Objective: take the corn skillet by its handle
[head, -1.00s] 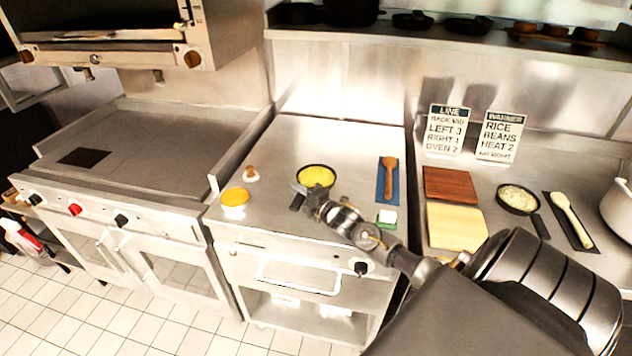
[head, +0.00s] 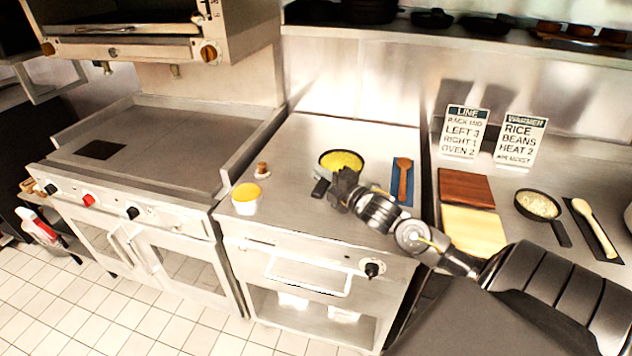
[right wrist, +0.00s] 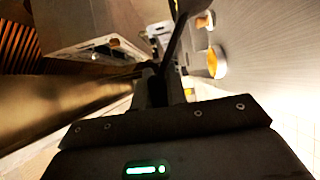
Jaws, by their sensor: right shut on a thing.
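The corn skillet (head: 342,160) is a small dark pan with yellow corn in it. In the head view it is over the steel counter (head: 300,140), seemingly a little above it. My right gripper (head: 334,188) is shut on its dark handle, just in front of the pan. The end of the handle sticks out to the left of the jaws. In the right wrist view a dark bar, likely the handle, runs up from between the fingers (right wrist: 160,82). The exact contact is too dark to make out. My left gripper is out of view.
A tub of yellow food (head: 246,197) and a small brown-topped item (head: 262,170) stand left of the skillet. A wooden spoon (head: 403,178) lies on a blue mat to the right. Cutting boards (head: 466,188) and another skillet (head: 538,205) are farther right.

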